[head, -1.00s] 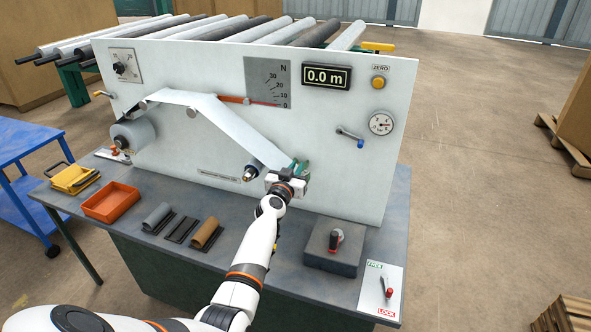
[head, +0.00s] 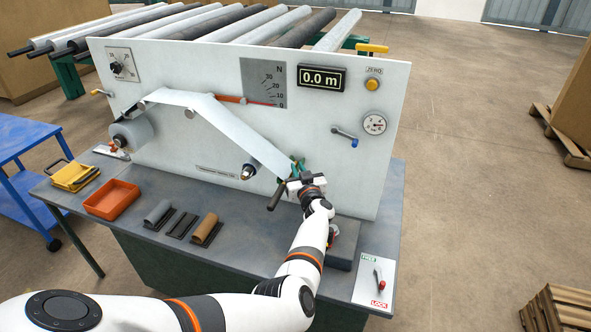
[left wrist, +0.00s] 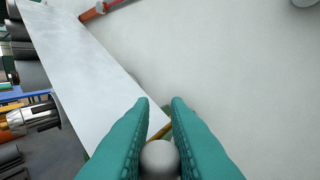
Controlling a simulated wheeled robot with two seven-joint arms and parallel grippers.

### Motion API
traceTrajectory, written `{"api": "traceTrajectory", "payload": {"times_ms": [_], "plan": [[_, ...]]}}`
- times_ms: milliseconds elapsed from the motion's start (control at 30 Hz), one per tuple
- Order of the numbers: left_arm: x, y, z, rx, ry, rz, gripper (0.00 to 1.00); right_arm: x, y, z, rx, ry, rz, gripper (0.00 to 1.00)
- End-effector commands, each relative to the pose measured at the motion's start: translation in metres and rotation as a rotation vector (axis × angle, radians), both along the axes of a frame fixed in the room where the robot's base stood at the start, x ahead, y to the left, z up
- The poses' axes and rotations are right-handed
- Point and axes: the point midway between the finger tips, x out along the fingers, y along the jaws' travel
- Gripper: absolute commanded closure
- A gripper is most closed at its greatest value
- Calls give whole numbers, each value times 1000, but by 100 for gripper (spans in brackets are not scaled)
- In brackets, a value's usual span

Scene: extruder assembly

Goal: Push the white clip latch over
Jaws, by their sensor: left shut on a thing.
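My left gripper (head: 297,167) has green fingers and is at the front panel, by the lower end of the white web (head: 240,128). In the left wrist view its fingers are shut on a pale rounded knob (left wrist: 159,158). The knob looks like part of the white clip latch, but the fingers hide most of it. A thin yellowish strip shows just behind it. The web's lower edge (left wrist: 105,115) lies left of the fingertips. In the head view the gripper covers the latch. My right gripper is not in view.
A dark rod-like part (head: 276,197) sticks out left of the gripper. A metal-tipped core (head: 249,171) juts from the panel further left. A lever with a blue tip (head: 345,136) is up to the right. The orange tray (head: 112,199) stands on the bench at left.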

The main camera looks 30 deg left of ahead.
Motion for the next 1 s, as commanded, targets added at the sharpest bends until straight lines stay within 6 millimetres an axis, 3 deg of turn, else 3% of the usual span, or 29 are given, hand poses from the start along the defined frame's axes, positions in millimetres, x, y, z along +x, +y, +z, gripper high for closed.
{"api": "traceTrajectory", "payload": {"times_ms": [100,400,1000], "plan": [[3,-4,-5,-3,-4,80,100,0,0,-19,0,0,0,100],[4,-8,-3,0,-2,213,100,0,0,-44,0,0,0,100],[4,-9,0,0,-1,250,100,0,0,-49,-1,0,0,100]]}}
